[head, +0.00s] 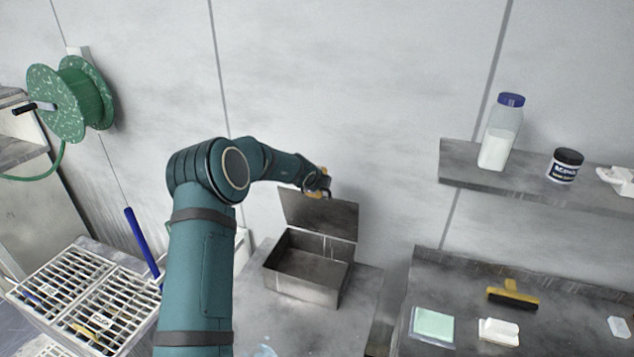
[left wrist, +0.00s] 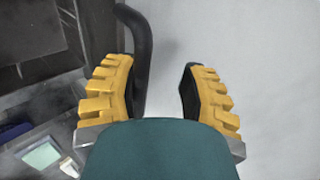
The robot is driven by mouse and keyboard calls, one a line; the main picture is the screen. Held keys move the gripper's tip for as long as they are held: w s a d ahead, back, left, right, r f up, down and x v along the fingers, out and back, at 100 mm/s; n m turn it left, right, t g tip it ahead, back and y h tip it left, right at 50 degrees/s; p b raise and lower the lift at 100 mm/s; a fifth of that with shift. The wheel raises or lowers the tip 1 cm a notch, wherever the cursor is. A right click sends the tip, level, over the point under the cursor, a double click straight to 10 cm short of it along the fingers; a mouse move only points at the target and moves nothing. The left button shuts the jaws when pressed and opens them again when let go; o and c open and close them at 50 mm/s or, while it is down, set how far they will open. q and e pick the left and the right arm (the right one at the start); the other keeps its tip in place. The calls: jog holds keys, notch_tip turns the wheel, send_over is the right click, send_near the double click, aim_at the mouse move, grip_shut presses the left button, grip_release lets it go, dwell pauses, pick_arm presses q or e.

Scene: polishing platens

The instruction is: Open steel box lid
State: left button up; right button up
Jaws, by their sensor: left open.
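The steel box (head: 305,280) sits on a grey bench below my left gripper, its inside visible and seemingly empty. Its lid (head: 320,213) stands raised at the back edge, near upright. My left gripper (head: 318,183) is at the lid's top edge, by the wall. In the left wrist view my left gripper (left wrist: 160,92) has its yellow-padded fingers apart. A dark curved bar (left wrist: 143,45), perhaps the lid's handle, runs beside the left-hand finger; whether they touch is unclear. The right gripper is not in view.
A shelf (head: 540,190) at right holds a blue-capped bottle (head: 499,135) and a dark-lidded jar (head: 565,166). The lower right bench carries a green pad (head: 433,325) and a yellow-handled brush (head: 513,294). White racks (head: 85,290) and a green hose reel (head: 75,98) are at left.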

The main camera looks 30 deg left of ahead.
pick_arm(q)
jog(key=v, duration=1.2)
jog(key=shift+w+d, duration=0.1)
